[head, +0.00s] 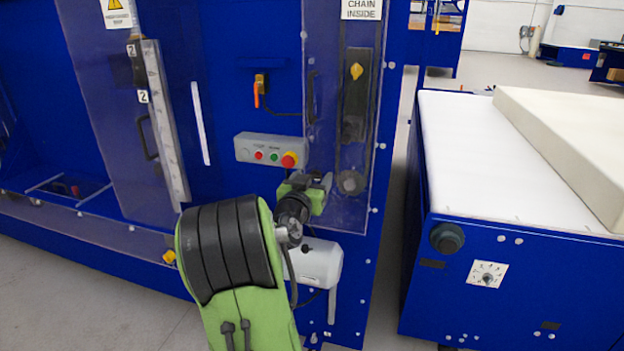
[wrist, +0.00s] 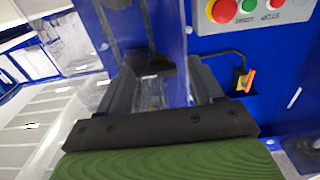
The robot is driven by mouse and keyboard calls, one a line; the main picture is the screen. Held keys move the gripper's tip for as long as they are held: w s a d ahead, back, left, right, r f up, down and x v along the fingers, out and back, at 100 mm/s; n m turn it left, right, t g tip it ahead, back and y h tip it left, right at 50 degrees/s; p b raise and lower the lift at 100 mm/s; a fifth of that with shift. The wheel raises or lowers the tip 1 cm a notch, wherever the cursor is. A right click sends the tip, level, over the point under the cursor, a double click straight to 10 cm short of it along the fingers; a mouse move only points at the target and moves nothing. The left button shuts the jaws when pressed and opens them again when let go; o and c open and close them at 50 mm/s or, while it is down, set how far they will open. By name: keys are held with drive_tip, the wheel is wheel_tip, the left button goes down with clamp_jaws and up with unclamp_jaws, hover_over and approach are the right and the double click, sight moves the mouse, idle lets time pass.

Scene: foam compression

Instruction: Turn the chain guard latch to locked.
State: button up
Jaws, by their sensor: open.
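The chain guard (head: 328,130) is a clear panel on the blue machine, labelled "chain inside", in the head view. A small yellow knob (head: 356,71), which looks like its latch, sits high on the guard over a dark vertical strip. Its exact turn is too small to read. My gripper (head: 322,183) is in front of the guard's lower part, well below the yellow knob. In the wrist view my gripper (wrist: 160,75) is open, with nothing held between its dark fingers. The clear panel shows beyond the fingers; I cannot make out the yellow knob there.
A grey control box (head: 270,150) with buttons and a red stop knob is left of the guard. An orange-handled switch (head: 259,90) is above it. A clear door (head: 125,110) stands further left. A white-topped conveyor (head: 490,160) carrying a foam block (head: 570,135) is at right.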

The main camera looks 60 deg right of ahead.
drive_tip(key=c, duration=1.1)
drive_tip(key=shift+o, duration=0.2)
drive_tip(key=shift+n, duration=0.3)
drive_tip(key=n, duration=0.3)
drive_tip(key=shift+w+n, duration=0.1)
drive_tip(key=shift+n, duration=0.2)
drive_tip(key=shift+w+a+f+n+p, duration=0.1)
drive_tip(key=shift+n+p, duration=1.15)
drive_tip(key=shift+n, duration=2.15)
drive_tip(key=shift+f+n+p, duration=0.1)
drive_tip(key=shift+n+p, duration=1.1)
drive_tip(key=shift+n, duration=2.2)
